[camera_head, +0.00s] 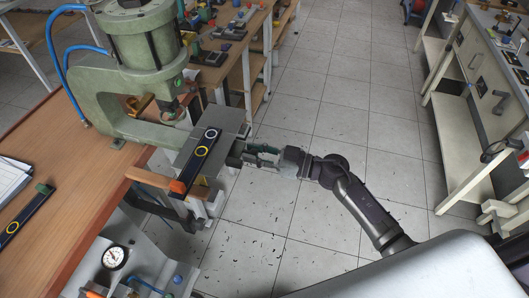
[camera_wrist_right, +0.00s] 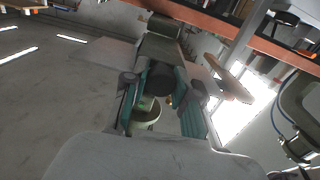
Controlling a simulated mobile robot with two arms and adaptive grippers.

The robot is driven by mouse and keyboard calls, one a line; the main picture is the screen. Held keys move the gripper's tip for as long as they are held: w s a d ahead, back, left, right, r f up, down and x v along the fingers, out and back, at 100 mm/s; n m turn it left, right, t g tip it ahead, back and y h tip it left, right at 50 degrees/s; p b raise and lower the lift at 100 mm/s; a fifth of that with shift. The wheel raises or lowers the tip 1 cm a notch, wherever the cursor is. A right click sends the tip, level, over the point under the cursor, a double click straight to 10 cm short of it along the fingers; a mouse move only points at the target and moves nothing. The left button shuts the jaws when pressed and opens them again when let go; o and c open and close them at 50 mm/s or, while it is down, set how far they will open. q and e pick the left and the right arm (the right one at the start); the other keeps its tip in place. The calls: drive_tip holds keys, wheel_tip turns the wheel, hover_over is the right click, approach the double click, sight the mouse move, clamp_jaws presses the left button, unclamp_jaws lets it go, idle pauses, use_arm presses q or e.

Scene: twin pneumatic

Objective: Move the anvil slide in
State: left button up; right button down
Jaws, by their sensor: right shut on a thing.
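The anvil slide (camera_head: 230,118) is a grey metal plate at the front of the green press (camera_head: 145,40), reaching out past the wooden bench edge. A dark bar with a yellow ring (camera_head: 199,158) and an orange end lies on top of it. My right gripper (camera_head: 243,153) is at the slide's right side, its fingers closed around a dark knob or handle. In the right wrist view the teal-padded fingers (camera_wrist_right: 163,90) stand on both sides of this dark part (camera_wrist_right: 161,77); a pale plate shows beyond. My left gripper is not in view.
The wooden bench (camera_head: 75,195) on the left holds papers and another dark bar (camera_head: 25,215). A pressure gauge (camera_head: 115,257) sits below the bench. Cluttered workbenches stand behind and on the right (camera_head: 500,60).

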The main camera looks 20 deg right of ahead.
sight(217, 144)
drive_tip(key=p+x, duration=0.1)
drive_tip(key=x, duration=0.9)
drive_tip(key=shift+w+a, duration=0.2)
drive_tip(key=shift+r, duration=0.1)
drive_tip(key=c, duration=1.2)
unclamp_jaws()
drive_tip(key=o, duration=0.3)
drive_tip(key=shift+w+a, duration=0.1)
drive_tip(key=v, duration=1.2)
